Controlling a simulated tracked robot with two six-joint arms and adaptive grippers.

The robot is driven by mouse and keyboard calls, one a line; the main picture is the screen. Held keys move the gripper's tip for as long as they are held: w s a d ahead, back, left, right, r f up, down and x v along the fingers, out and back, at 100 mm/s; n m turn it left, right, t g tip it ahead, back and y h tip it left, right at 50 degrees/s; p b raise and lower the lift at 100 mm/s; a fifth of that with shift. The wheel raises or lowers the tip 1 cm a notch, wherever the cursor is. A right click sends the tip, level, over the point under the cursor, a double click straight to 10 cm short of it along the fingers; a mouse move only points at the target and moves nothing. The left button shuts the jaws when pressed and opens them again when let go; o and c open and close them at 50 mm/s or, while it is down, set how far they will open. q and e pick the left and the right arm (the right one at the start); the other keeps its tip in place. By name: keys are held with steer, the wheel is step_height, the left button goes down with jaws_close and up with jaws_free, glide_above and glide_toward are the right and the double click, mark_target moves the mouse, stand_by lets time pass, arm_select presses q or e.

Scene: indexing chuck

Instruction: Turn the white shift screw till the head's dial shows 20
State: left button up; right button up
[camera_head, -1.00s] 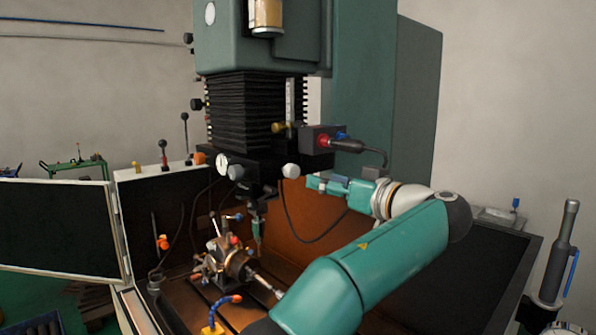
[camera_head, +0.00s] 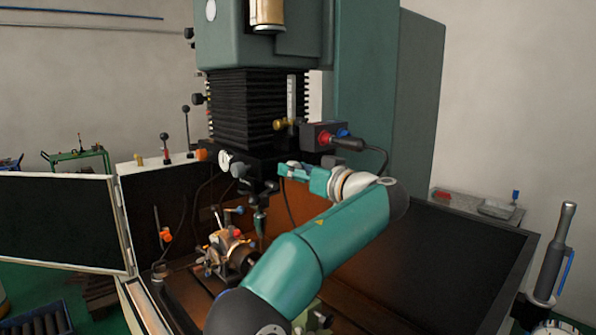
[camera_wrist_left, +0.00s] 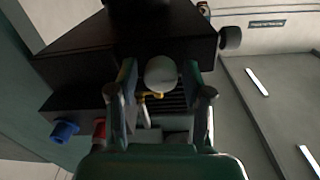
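The white shift screw (camera_wrist_left: 160,73) shows in the left wrist view as a round white knob on the underside of the dark machine head. My left gripper (camera_wrist_left: 161,78) is open, with one finger on each side of the knob and a small gap visible beside it. In the head view my left gripper (camera_head: 287,170) is at the front of the machine head and hides the screw. The head's round white dial (camera_head: 224,162) is to the left of the gripper; its reading is too small to make out. My right gripper is not in view.
A black box (camera_head: 325,136) with red and blue knobs sits just above and right of the gripper. An open door panel (camera_head: 65,222) is at the left.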

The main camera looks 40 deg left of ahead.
arm_select(q)
steer(key=shift+d, duration=0.1)
jaws_close()
steer(key=shift+m, duration=0.3)
steer(key=shift+r+m+p, duration=0.1)
steer(key=shift+m+p, duration=2.95)
steer(key=shift+m, duration=3.65)
